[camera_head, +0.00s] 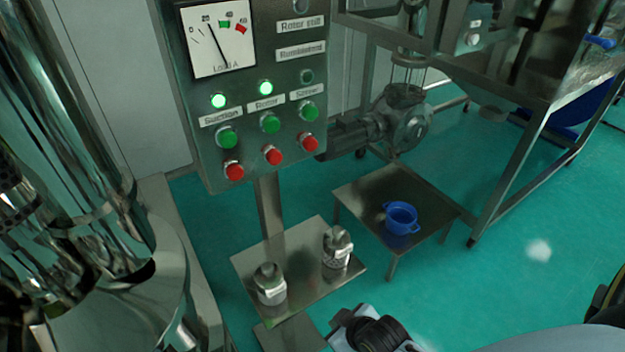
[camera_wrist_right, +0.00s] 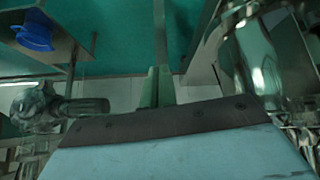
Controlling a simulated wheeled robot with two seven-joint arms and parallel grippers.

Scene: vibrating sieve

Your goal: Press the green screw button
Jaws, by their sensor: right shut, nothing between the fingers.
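The green screw button (camera_head: 309,111) is on the steel control panel (camera_head: 205,100), under the label "Screw" at the right end of the row of green buttons. The lamp (camera_head: 307,76) above it is dark. The suction lamp (camera_head: 218,101) and rotor lamp (camera_head: 265,88) glow green. My right gripper (camera_wrist_right: 157,84) shows in the right wrist view with its fingers together and empty. Part of my right arm shows low in the head view, below and apart from the panel. The button cannot be made out in the wrist view. My left gripper is not in view.
Green suction (camera_head: 227,137) and rotor (camera_head: 270,122) buttons sit left of the screw button, with red buttons (camera_head: 273,156) below. A stand plate (camera_head: 290,245) holds two metal fittings. A low table (camera_head: 365,195) bears a blue pot (camera_head: 401,217). A large steel vessel (camera_head: 70,180) stands left.

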